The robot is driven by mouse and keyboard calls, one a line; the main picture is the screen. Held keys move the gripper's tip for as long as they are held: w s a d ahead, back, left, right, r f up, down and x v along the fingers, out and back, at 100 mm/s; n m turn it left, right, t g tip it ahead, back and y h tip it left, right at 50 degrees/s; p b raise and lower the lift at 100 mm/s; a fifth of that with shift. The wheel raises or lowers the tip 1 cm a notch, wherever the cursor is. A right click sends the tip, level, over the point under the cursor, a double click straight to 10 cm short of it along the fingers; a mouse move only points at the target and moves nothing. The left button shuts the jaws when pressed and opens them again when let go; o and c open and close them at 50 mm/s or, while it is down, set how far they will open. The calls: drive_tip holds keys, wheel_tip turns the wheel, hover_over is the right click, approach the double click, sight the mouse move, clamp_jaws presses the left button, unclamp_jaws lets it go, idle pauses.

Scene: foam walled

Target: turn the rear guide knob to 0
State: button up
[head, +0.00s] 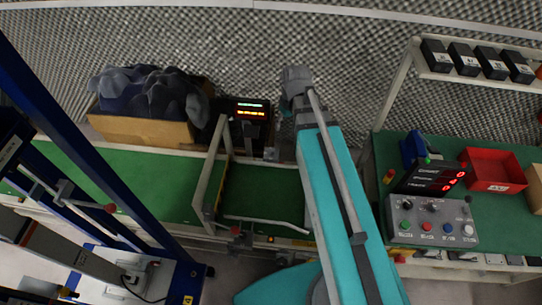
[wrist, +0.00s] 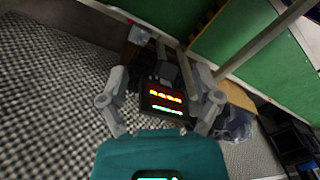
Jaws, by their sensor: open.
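My gripper (head: 296,84) is at the far end of my teal arm, above the rear edge of the green conveyor. In the wrist view its two grey fingers (wrist: 160,84) stand wide apart with nothing held between them. The same display (head: 253,108) stands behind the conveyor, left of my gripper in the head view. I cannot make out the rear guide knob or its scale for certain in either view. A guide frame (head: 218,165) stands across the green conveyor (head: 160,180).
A cardboard box (head: 140,130) with dark bulky contents sits left of the display. Blue frame posts (head: 75,140) stand at the left. At the right, a green bench carries a control box (head: 432,222), a red-digit display (head: 430,178) and a red bin (head: 492,172).

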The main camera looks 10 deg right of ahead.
sight(271, 149)
drive_tip(key=w+d+f+n+y+b, duration=0.1)
drive_tip(key=w+f+n+b, duration=0.4)
drive_tip(key=w+f+b, duration=0.5)
drive_tip(key=w+d+f+n+t+y+b, duration=0.1)
drive_tip(key=w+f+n+b, duration=0.4)
drive_tip(key=w+f+b, duration=0.6)
drive_tip(key=shift+d+f+n+y+b, duration=0.55)
drive_tip(key=shift+d+f+b, duration=0.8)
drive_tip(key=shift+f+b, duration=3.55)
drive_tip(key=b+x, duration=1.2)
drive_tip(key=x, duration=0.1)
drive_tip(key=shift+w+a+f+b, duration=0.2)
drive_tip(key=shift+a+f+b, duration=0.05)
drive_tip(key=shift+f+b, duration=0.05)
clamp_jaws()
